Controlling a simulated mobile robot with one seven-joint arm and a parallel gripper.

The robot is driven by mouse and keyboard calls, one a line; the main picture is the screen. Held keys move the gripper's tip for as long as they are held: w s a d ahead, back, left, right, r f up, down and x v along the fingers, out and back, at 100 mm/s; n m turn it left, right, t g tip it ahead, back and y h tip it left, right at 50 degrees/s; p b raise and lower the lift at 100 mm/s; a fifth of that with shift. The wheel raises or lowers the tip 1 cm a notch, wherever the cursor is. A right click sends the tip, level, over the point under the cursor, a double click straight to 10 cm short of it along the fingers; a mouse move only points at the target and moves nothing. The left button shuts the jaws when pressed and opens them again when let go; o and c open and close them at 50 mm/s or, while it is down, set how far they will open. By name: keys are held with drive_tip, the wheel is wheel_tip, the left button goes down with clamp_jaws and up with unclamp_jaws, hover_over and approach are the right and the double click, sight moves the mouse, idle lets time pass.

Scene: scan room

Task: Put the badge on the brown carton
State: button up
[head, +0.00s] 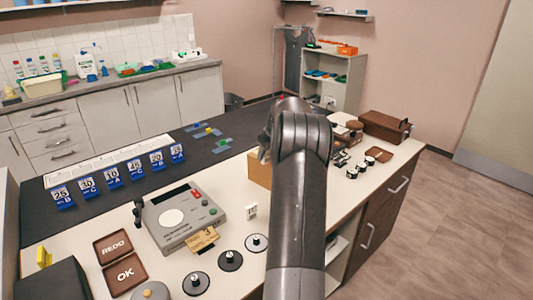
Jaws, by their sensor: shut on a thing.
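The brown carton (257,169) stands on the white counter in the head view, just left of my arm. Only its left part shows; my arm covers the rest. My arm rises from the bottom edge and bends over beside the carton. My gripper's fingers are hidden behind the arm, so I cannot see what is between them. I cannot make out a badge for certain. A tan printed card (204,240) lies at the front edge of the grey scanner (184,217), left of my arm.
Brown REDO (112,248) and OK (125,273) trays lie at the front left. Several black round pieces (230,260) and a small white tag (251,211) lie near my arm. Blue number stands (87,187) line the dark mat. A dark brown box (386,126) stands at the far right.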

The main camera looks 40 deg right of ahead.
drive_tip(key=o, duration=1)
drive_tip(key=shift+f, duration=0.1)
drive_tip(key=shift+c, duration=0.2)
drive_tip(key=v, duration=1.2)
drive_tip(key=s+a+r, duration=0.2)
drive_tip(key=a+r, duration=0.1)
drive_tip(key=a, duration=0.6)
drive_tip(key=s+a+r, duration=0.2)
drive_tip(key=a+r, duration=0.1)
drive_tip(key=a, duration=0.7)
drive_tip(key=s+a+r, duration=0.2)
drive_tip(key=a+r, duration=0.1)
drive_tip(key=a, duration=0.6)
drive_tip(key=s+a, duration=1)
drive_tip(key=a, duration=0.2)
drive_tip(key=s+a+f, duration=0.3)
drive_tip(key=s, duration=0.3)
drive_tip(key=s+a+f+t, duration=0.1)
drive_tip(key=s+a+f, duration=0.3)
drive_tip(key=s, duration=0.3)
drive_tip(key=shift+s+f, duration=0.15)
drive_tip(key=shift+f, duration=0.15)
